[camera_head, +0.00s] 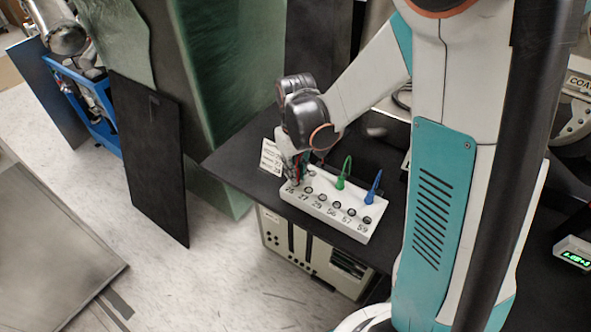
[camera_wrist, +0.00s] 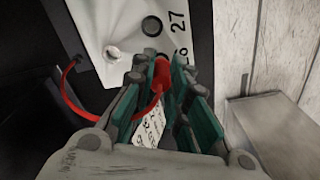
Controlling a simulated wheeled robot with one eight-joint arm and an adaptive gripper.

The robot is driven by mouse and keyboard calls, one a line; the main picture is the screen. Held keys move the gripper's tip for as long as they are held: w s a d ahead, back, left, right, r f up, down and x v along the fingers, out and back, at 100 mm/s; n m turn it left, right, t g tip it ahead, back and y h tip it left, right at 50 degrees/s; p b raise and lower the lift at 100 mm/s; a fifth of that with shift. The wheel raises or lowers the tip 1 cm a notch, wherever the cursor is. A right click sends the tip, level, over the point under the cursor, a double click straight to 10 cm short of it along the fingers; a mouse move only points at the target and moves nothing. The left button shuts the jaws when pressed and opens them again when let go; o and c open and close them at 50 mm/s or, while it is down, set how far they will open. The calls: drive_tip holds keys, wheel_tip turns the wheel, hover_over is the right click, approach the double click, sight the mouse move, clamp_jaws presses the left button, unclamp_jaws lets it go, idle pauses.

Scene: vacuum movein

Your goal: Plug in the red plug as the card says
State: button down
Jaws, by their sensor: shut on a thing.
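My gripper (camera_wrist: 165,82) is shut on the red plug (camera_wrist: 160,74), whose red cable (camera_wrist: 72,102) loops off to the left. In the head view my gripper (camera_head: 295,168) is over the left end of the white socket panel (camera_head: 330,212), by the label 26. The wrist view shows the panel (camera_wrist: 112,22) with the labels 27 and 26. The plug's tip is hidden by the fingers, so I cannot tell whether it is in a socket. The card (camera_head: 271,157) stands behind the panel's left end; its text is too small to read.
A green plug (camera_head: 341,182) and a blue plug (camera_head: 373,190) stand upright at the panel's back, with cables. Several open sockets run along the front, labelled. The panel sits on a dark tabletop (camera_head: 236,160) above a beige instrument (camera_head: 305,250). Dark boards stand to the left.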

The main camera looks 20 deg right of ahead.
drive_tip(key=shift+f+b, duration=0.7)
drive_tip(key=shift+f, duration=0.25)
idle(0.4)
drive_tip(key=c, duration=1.5)
unclamp_jaws()
wheel_tip(320, 180, up, 12)
drive_tip(key=s+r+t, duration=0.2)
drive_tip(key=s, duration=0.3)
drive_tip(key=s+r+m+t, duration=0.1)
drive_tip(key=s+r+t, duration=0.1)
drive_tip(key=s, duration=0.3)
drive_tip(key=s+r+m+t, duration=0.1)
drive_tip(key=s+r+t, duration=0.1)
drive_tip(key=s, duration=0.3)
drive_tip(key=shift+t, duration=0.6)
